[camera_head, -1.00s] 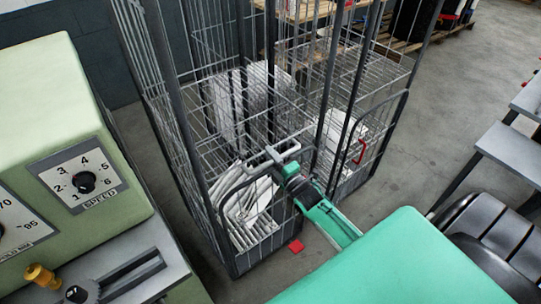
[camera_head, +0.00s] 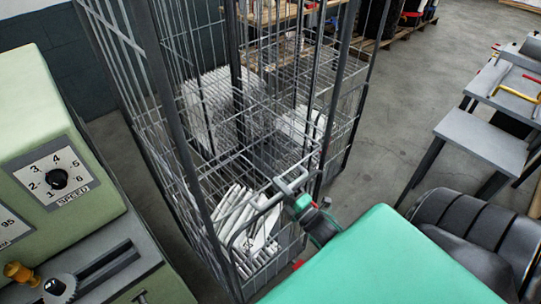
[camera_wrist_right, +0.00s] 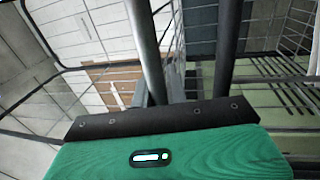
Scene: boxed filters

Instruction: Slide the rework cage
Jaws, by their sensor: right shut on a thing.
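The rework cage (camera_head: 187,170) is a tall trolley of dark posts and grey wire mesh in the middle of the head view. It holds white pleated filters (camera_head: 250,215) low at the front and a grey-white pleated block (camera_head: 215,105) further back. Dark bars (camera_wrist_right: 228,50) of metal stand just beyond my green wrist housing in the wrist view. The exact contact is hidden there. My left gripper is not in view.
A green machine (camera_head: 35,130) with a speed dial stands close at the left of the cage. Grey metal benches (camera_head: 480,138) stand at the right. Open concrete floor (camera_head: 400,100) lies between cage and benches. A pallet with goods (camera_head: 375,40) is at the back.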

